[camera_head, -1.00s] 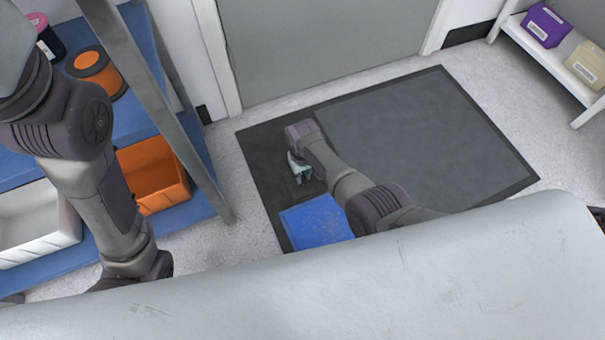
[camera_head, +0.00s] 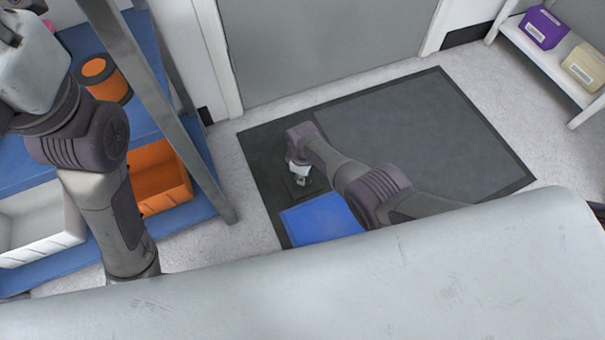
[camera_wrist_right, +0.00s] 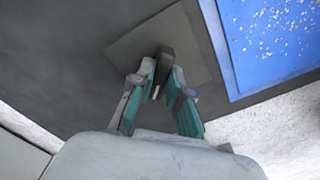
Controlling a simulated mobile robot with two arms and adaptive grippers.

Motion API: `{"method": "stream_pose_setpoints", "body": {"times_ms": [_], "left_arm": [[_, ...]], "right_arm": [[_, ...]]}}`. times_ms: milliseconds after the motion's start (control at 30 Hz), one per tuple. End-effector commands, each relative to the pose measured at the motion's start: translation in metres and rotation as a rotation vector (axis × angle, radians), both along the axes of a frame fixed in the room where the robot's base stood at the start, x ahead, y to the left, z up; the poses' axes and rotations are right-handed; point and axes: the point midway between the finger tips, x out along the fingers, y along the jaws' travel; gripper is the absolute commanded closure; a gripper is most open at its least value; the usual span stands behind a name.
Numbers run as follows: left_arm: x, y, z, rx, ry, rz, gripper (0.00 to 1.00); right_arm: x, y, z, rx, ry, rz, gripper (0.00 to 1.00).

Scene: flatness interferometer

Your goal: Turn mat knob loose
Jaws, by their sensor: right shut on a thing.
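The dark mat (camera_head: 420,140) lies on the floor in front of the door. Near its left end is a small dark square plate, which the right wrist view shows as a grey plate (camera_wrist_right: 200,45). A dark upright knob (camera_wrist_right: 166,68) stands on this plate. My right gripper (camera_head: 299,180) is down at the plate. In the right wrist view its teal-padded fingers (camera_wrist_right: 162,82) are on either side of the knob and shut on it. The knob's lower part is partly hidden by the fingers. My left arm comes in at the left, but its gripper is out of view.
A blue shelf (camera_head: 150,95) at the left holds an orange bin (camera_head: 160,178), a white bin (camera_head: 40,228) and an orange spool (camera_head: 100,75). A white shelf with purple (camera_head: 543,27) and cream boxes stands at right.

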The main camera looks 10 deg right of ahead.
Motion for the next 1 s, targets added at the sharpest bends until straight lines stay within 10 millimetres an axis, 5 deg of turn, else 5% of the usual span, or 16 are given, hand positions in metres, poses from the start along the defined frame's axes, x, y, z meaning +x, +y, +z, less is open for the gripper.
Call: {"method": "stream_pose_setpoints", "body": {"times_ms": [600, 1000], "left_arm": [[0.0011, 0.0012, -0.0015, -0.005, 0.014, -0.002, 0.60], [0.0004, 0.0012, -0.0010, -0.006, 0.011, -0.002, 0.60]], "right_arm": [[-0.0004, -0.0007, -0.0004, -0.002, 0.001, 0.551, 1.00], [-0.0005, -0.0007, -0.0006, 0.000, 0.001, 0.740, 1.00]]}}
